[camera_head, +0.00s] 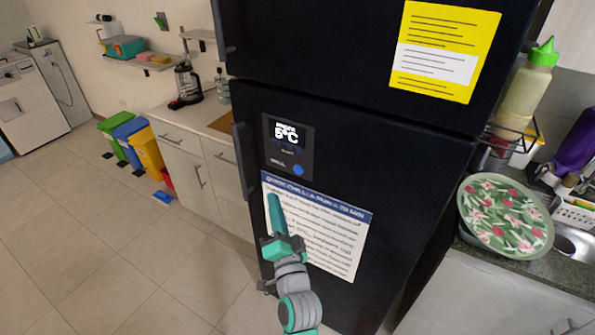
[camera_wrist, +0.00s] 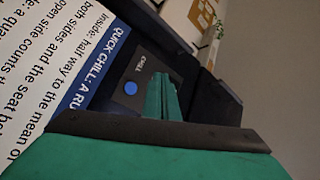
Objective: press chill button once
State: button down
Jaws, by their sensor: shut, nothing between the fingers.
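A black fridge (camera_head: 375,170) fills the middle of the head view. A dark panel (camera_head: 287,146) on its lower door reads 5°C and has a round blue chill button (camera_head: 298,170) at its lower right. In the wrist view the blue button (camera_wrist: 130,88) sits beside the word CHILL. My gripper (camera_head: 273,198) is shut and empty, in front of the instruction sheet, below and left of the button in the head view. In the wrist view its green fingers (camera_wrist: 162,98) appear just right of the button. I cannot tell the exact gap to the door.
A white instruction sheet (camera_head: 325,232) with a blue header is on the door below the panel. A door handle (camera_head: 242,160) runs along the left edge. A yellow notice (camera_head: 440,45) is on the upper door. A counter with a floral plate (camera_head: 505,215) stands at right.

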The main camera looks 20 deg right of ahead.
aim_at(298, 170)
jog(key=shift+w+d+r, duration=0.1)
jog(key=shift+r, duration=0.05)
jog(key=w+d, duration=0.5)
jog(key=d, duration=0.2)
jog(key=shift+w, duration=0.2)
dwell(0.4)
dwell(2.0)
jog(key=shift+w+d, duration=0.3)
jog(key=shift+w+d, duration=0.2)
jog(key=shift+d, duration=0.1)
dwell(0.9)
jog(key=shift+a, duration=0.1)
jog(key=shift+s+a, duration=0.5)
jog(key=shift+a, duration=0.05)
